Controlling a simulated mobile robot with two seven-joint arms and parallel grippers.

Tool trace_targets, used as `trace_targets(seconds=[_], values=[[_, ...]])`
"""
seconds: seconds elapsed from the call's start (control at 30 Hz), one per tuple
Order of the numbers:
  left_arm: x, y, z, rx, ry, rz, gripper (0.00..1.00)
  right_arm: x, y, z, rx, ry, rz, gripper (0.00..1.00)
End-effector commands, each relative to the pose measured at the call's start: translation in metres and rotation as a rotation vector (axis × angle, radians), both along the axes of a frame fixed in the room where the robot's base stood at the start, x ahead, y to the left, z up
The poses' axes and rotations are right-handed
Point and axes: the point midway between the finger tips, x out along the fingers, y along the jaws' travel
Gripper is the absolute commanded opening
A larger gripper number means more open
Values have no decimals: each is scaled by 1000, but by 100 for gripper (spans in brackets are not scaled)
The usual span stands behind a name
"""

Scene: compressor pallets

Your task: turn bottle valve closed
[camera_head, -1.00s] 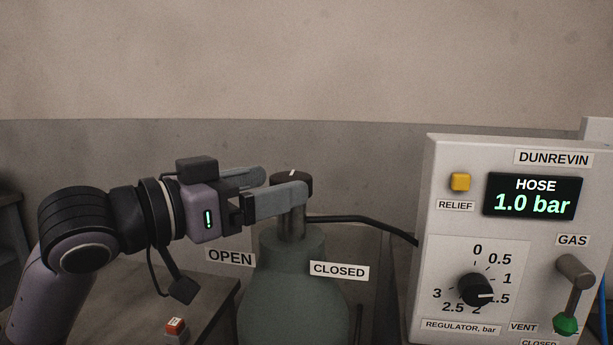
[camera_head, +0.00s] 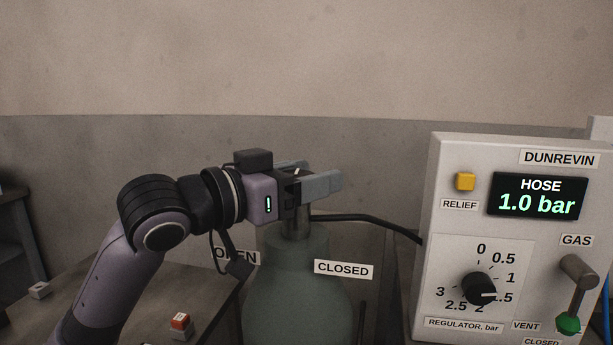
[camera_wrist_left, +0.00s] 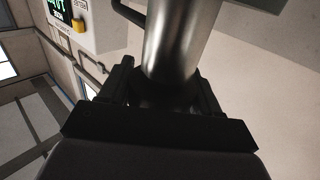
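The bottle (camera_head: 297,280) is green-grey, with a metal neck (camera_head: 296,222) and a dark valve knob (camera_head: 297,172) carrying a white mark. An OPEN label (camera_head: 237,256) is at its left, partly covered by my arm, and a CLOSED label (camera_head: 343,269) at its right. My left gripper (camera_head: 318,175) is at knob height, one finger in front of the knob and one behind. The fingers are apart with the knob between them; whether they press on it is hidden. The left wrist view shows the metal neck (camera_wrist_left: 178,45) between the fingers. My right gripper is out of view.
The DUNREVIN panel (camera_head: 450,225) stands at the right, with a yellow relief button (camera_head: 466,181), a regulator dial (camera_head: 479,287) and a gas lever (camera_head: 577,295). Its display reads hose 1.0 bar. A black hose (camera_head: 368,219) runs from the bottle to the panel. A small red-topped block (camera_head: 181,325) is lower left.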

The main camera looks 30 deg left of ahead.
Motion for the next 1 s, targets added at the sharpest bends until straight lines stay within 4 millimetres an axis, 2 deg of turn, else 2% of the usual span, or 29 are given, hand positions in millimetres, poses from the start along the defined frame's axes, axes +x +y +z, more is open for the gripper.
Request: trace_targets(seconds=[0.5,0.8,0.83,0.87,0.9,1.0], values=[[-1,-2,-1,1,3,-126,32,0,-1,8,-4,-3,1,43],[-1,-2,-1,-2,2,-133,32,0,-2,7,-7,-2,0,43],[-1,-2,-1,-2,2,-133,66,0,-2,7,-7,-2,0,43],[-1,-2,-1,-2,2,-133,76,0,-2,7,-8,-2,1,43],[-1,-2,-1,-2,2,-133,84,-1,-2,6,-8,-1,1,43],[-1,-2,-1,-1,2,-132,84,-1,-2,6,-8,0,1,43]])
